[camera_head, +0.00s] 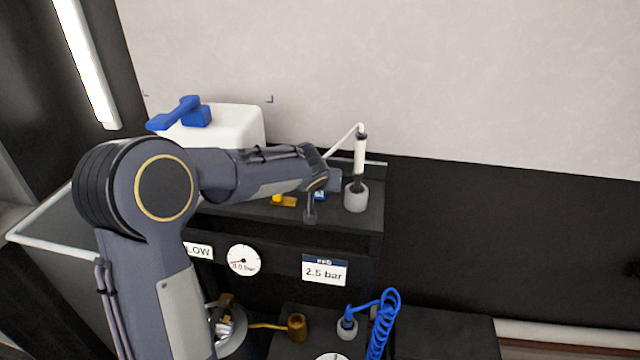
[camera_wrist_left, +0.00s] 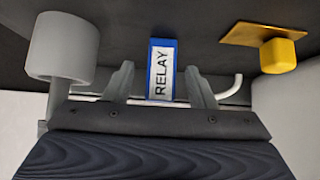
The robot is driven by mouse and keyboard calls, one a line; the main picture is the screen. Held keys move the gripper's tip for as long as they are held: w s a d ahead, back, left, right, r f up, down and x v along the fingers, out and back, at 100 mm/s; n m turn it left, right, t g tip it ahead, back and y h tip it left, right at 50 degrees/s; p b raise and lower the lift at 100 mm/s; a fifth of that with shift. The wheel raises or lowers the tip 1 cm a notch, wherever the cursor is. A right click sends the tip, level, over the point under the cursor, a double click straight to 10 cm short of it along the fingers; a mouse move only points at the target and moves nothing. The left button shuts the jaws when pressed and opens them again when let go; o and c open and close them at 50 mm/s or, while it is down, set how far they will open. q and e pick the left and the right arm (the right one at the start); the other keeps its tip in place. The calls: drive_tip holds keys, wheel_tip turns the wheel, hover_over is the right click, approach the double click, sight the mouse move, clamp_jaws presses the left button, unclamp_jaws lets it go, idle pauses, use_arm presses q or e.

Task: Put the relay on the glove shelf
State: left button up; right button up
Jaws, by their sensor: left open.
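The relay (camera_wrist_left: 161,70) is a small blue block with a white label reading RELAY. In the left wrist view it lies between the two spread fingers of my left gripper (camera_wrist_left: 158,78), with gaps on both sides. In the head view only a bit of the blue relay (camera_head: 319,196) shows on the dark ledge (camera_head: 345,222), mostly behind my left gripper (camera_head: 314,208). My left gripper is open and low over that ledge. I cannot make out which surface is the glove shelf. My right gripper is not in view.
A yellow part (camera_head: 284,200) lies left of the relay. A grey holder (camera_head: 356,197) with an upright white tool stands close to its right. Gauges and a coiled blue hose (camera_head: 382,325) are below.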

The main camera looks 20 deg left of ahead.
use_arm(q)
drive_tip(key=shift+w+a+f, duration=0.15)
drive_tip(key=shift+w+f, duration=0.2)
drive_tip(key=shift+f, duration=0.05)
clamp_jaws()
drive_tip(key=shift+r, duration=0.1)
